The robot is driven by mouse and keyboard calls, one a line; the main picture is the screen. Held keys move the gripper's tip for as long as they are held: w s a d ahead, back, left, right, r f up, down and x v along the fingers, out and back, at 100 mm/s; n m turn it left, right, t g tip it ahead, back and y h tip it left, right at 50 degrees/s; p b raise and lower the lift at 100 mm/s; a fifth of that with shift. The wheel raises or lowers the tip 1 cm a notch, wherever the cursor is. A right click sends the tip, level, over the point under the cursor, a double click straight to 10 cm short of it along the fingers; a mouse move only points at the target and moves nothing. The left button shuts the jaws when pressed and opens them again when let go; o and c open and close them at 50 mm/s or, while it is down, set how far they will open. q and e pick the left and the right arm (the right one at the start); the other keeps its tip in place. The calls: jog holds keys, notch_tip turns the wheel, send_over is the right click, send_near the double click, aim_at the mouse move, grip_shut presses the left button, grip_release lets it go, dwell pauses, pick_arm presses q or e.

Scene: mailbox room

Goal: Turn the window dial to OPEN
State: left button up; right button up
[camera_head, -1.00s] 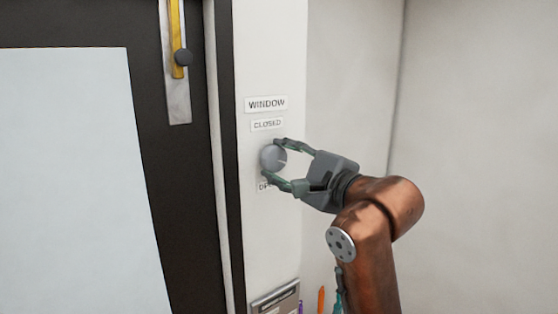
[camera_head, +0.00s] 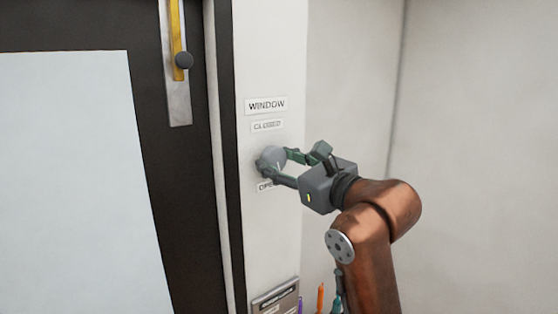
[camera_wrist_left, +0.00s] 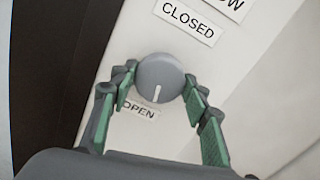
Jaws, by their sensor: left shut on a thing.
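The round grey window dial (camera_head: 271,157) is on the white wall panel. The CLOSED label (camera_head: 267,125) is above it, and the OPEN label (camera_head: 265,186) is below, partly covered by a finger. My left gripper (camera_head: 277,162) is shut on the dial, one finger on each side. In the left wrist view the dial (camera_wrist_left: 160,76) has a white mark pointing down, roughly toward the OPEN label (camera_wrist_left: 139,109), slightly to its right. A teal and dark piece at the bottom of the head view looks like part of my right gripper (camera_head: 338,298); too little shows to tell its state.
The WINDOW sign (camera_head: 266,105) is above the labels. A metal plate (camera_head: 275,298) is below the dial. The wall at right is bare.

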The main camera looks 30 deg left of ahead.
pick_arm(q)
jog(key=shift+m, duration=0.9)
jog(key=o, duration=1.1)
jog(key=shift+c, duration=0.2)
jog(key=shift+o, duration=0.5)
jog(key=v, duration=1.2)
jog(key=shift+f, duration=0.1)
